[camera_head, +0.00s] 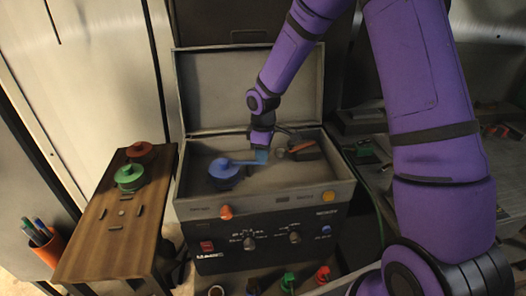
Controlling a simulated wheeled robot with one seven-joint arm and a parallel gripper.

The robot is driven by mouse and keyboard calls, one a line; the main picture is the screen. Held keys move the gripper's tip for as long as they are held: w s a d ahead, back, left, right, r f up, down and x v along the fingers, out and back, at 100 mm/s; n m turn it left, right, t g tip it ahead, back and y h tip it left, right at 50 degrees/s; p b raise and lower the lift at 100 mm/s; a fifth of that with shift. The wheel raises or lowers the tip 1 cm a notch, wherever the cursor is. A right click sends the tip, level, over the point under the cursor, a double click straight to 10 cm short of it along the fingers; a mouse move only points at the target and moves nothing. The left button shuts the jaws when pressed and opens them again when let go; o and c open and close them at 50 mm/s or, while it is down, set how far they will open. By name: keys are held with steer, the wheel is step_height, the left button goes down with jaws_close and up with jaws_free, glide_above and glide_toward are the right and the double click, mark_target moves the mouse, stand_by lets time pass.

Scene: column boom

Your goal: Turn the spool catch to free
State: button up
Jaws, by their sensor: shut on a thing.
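A blue round part with a lever arm (226,172), which looks like the spool catch, sits inside the open grey case (300,192). Its arm points right and a little toward the back. My gripper (262,151) reaches down into the case from above and is shut on the end of the blue lever. A teal patch shows at the grip. The fingertips are small and partly hidden, so the exact contact is unclear.
The case lid (247,90) stands open behind. A brown part (304,150) lies right of my gripper. An orange knob (226,212) and a yellow knob (328,197) are on the front. A wooden bench (100,235) with green (130,177) and red (140,151) round parts stands left.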

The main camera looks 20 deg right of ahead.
steer(key=m, duration=0.1)
steer(key=s+m, duration=0.1)
steer(key=m, duration=0.1)
steer(key=shift+s+a, duration=0.15)
steer(key=shift+a, duration=0.25)
steer(key=m, duration=0.2)
steer(key=s+a+m, duration=0.1)
steer(key=m, duration=0.2)
steer(key=a+m, duration=0.1)
steer(key=m, duration=0.1)
steer(key=shift+s+a+m, duration=0.15)
steer(key=shift+s+m, duration=0.15)
steer(key=shift+s+a+m, duration=0.1)
steer(key=shift+a+m, duration=0.3)
steer(key=shift+m, duration=0.6)
steer(key=shift+a+m, duration=0.35)
steer(key=shift+m, duration=0.65)
steer(key=o, duration=0.9)
steer(key=shift+r, duration=0.1)
